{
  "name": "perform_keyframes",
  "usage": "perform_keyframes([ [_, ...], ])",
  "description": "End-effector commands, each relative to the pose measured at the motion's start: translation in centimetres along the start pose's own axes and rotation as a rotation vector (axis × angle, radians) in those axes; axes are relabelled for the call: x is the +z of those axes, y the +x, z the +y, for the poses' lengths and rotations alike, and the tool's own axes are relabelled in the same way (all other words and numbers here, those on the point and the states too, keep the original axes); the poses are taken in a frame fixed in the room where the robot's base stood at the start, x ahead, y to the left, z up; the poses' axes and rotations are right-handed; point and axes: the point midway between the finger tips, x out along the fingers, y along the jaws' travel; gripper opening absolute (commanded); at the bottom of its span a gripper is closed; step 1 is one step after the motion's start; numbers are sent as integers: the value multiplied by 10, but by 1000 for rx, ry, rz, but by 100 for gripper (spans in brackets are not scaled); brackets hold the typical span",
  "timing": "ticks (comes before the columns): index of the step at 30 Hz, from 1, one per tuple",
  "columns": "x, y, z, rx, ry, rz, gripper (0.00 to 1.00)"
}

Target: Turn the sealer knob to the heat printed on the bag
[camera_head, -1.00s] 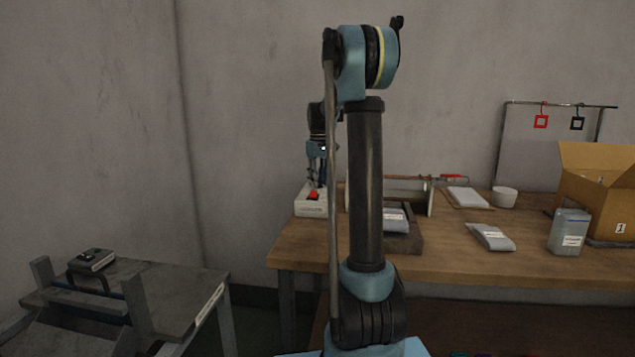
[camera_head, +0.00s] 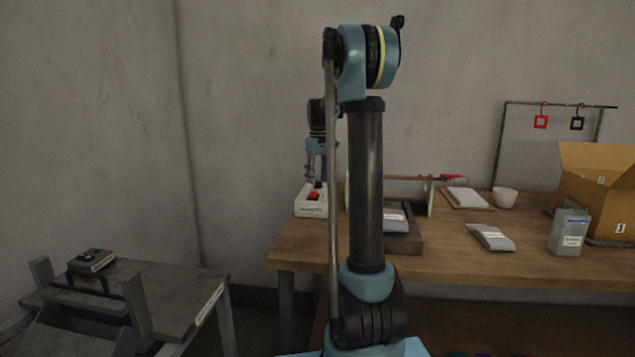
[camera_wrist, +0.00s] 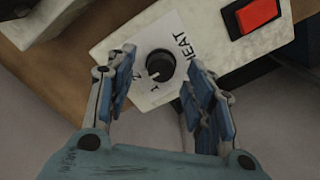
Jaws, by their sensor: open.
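The sealer (camera_head: 311,208) is a pale box with a red switch (camera_head: 313,196) at the left end of the table. Its round black knob (camera_wrist: 160,66) sits on a white dial plate marked HEAT in the wrist view. A short white mark on the knob points to the lower side of that picture; the dial figures are partly hidden and hard to read. My gripper (camera_wrist: 161,58) is open, its two blue-padded fingers on either side of the knob with visible gaps. A grey bag (camera_head: 491,237) with a white label lies on the table; its print is too small to read.
Another labelled bag (camera_head: 394,220) lies in a dark tray behind my arm. A side bench (camera_head: 160,283) is at left.

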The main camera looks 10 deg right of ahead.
Motion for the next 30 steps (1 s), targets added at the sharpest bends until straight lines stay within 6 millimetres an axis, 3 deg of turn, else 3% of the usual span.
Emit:
perform_keyframes([
  [15,-1,-89,1,0,0,-1,48],
  [21,-1,-104,1,0,0,-1,48],
  [30,-1,-107,1,0,0,-1,48],
])
